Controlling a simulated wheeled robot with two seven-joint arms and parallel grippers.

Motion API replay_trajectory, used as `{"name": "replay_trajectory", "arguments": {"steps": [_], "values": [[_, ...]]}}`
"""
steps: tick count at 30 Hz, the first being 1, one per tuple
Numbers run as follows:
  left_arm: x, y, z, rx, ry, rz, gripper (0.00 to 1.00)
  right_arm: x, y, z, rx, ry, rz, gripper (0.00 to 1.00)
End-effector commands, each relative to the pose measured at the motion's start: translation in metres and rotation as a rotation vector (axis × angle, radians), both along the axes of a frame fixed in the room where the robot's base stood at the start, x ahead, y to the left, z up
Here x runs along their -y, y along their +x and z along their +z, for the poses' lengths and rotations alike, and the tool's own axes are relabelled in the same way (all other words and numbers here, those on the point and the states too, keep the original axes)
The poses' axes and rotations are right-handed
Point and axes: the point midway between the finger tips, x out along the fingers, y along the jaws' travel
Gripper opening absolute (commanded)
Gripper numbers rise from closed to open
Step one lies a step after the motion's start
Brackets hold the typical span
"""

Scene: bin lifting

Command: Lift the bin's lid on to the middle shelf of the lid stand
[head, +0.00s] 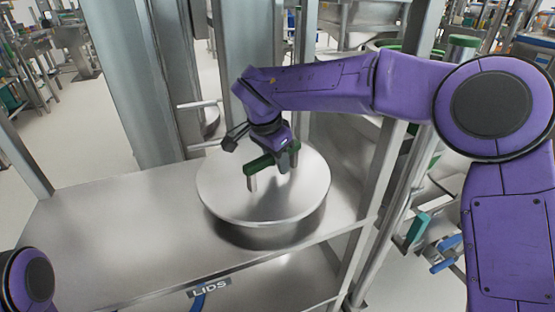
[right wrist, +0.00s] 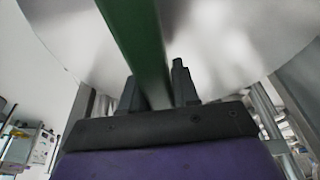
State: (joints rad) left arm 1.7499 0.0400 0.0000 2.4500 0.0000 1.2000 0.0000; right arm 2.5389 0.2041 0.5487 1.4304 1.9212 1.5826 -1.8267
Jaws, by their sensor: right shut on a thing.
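The lid (head: 225,195) is a round steel disc with a green bar handle (head: 260,165). It lies level over the right part of a steel shelf of the lid stand (head: 110,220). A dark band shows under its front edge; I cannot tell whether it touches the shelf. My right gripper (head: 286,160) is shut on the handle from above and behind. In the right wrist view the green handle (right wrist: 135,40) runs between the fingers (right wrist: 157,88), with the lid (right wrist: 235,35) beyond. My left gripper is out of view; only part of my left arm shows.
Another shelf level (head: 275,285) shows below. A steel post (head: 385,175) stands close to the lid's right, and steel columns (head: 165,75) rise behind. The shelf's left part is bare.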

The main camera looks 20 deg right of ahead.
Motion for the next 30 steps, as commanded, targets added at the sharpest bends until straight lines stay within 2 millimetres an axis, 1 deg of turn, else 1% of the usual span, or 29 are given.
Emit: {"name": "replay_trajectory", "arguments": {"steps": [1,2,3,4,10,11,14,17,21,24,27,30], "values": [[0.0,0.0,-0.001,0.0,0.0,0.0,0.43,0.001,-0.002,-0.007,-0.015,-0.002,0.0,0.0],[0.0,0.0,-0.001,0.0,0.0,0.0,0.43,0.0,-0.002,-0.007,-0.015,-0.002,0.0,0.37],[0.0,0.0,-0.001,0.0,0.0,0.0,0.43,0.0,-0.002,-0.007,-0.015,-0.002,0.0,0.5],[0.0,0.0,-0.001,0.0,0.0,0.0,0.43,0.0,-0.002,-0.007,-0.014,-0.001,-0.001,0.6],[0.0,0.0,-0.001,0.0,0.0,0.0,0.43,0.0,-0.001,-0.005,-0.01,-0.001,0.0,0.6],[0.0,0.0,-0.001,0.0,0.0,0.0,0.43,0.0,-0.002,-0.008,-0.016,-0.002,0.001,0.6],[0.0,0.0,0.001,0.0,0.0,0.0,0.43,-0.001,-0.002,-0.003,-0.013,-0.002,0.002,0.6],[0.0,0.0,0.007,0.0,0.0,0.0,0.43,-0.005,-0.003,0.015,-0.009,0.0,0.001,0.6],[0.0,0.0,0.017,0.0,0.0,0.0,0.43,-0.013,-0.006,0.05,-0.008,0.0,0.0,0.6],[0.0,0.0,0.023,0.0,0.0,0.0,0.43,-0.019,-0.008,0.072,-0.009,0.0,0.0,0.6],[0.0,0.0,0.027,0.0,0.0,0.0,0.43,-0.023,-0.01,0.087,-0.01,0.0,0.0,0.6],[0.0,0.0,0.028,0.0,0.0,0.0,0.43,-0.025,-0.011,0.094,-0.012,-0.001,0.0,0.6]]}}
